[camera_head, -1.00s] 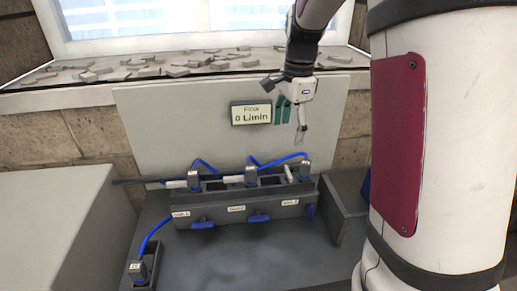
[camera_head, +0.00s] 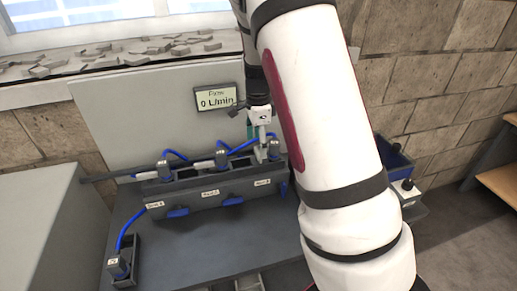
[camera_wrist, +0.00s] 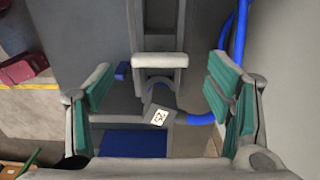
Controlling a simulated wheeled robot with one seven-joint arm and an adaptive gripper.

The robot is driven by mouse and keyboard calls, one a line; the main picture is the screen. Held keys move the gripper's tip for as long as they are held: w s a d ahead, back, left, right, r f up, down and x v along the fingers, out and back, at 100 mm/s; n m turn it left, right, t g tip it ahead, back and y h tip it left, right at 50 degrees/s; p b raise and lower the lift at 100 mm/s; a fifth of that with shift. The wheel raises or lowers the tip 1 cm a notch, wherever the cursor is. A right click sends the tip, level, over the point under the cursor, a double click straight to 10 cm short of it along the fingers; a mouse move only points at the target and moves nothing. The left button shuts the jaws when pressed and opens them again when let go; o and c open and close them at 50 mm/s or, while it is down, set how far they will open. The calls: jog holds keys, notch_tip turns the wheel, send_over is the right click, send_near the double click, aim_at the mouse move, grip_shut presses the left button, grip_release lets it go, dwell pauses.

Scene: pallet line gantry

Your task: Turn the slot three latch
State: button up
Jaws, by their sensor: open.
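The dark slot rack (camera_head: 215,195) stands on the bench against a pale panel. Small white labels mark its front, and the slot three end is at the right. The slot three latch (camera_head: 283,188) is a small blue piece on that end, partly hard to make out beside my arm. Blue latches for slot one (camera_head: 178,212) and slot two (camera_head: 232,201) stick out sideways. My gripper (camera_head: 263,147) is over the right end of the rack. In the wrist view its green-padded fingers (camera_wrist: 165,98) are open, with a pale grey bar-shaped part (camera_wrist: 160,60) and a small tag (camera_wrist: 159,118) between them, apart from both pads.
A flow display (camera_head: 216,98) on the panel reads 0 L/min. Blue hoses (camera_head: 128,228) run to the connectors and to a small dark holder (camera_head: 122,262) at front left. A blue bin (camera_head: 391,156) stands at right behind my arm. The front bench top is mostly clear.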

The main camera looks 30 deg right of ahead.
aim_at(258, 155)
jog(key=shift+f, duration=1.4)
jog(key=c, duration=1.2)
jog(key=shift+o, duration=0.2)
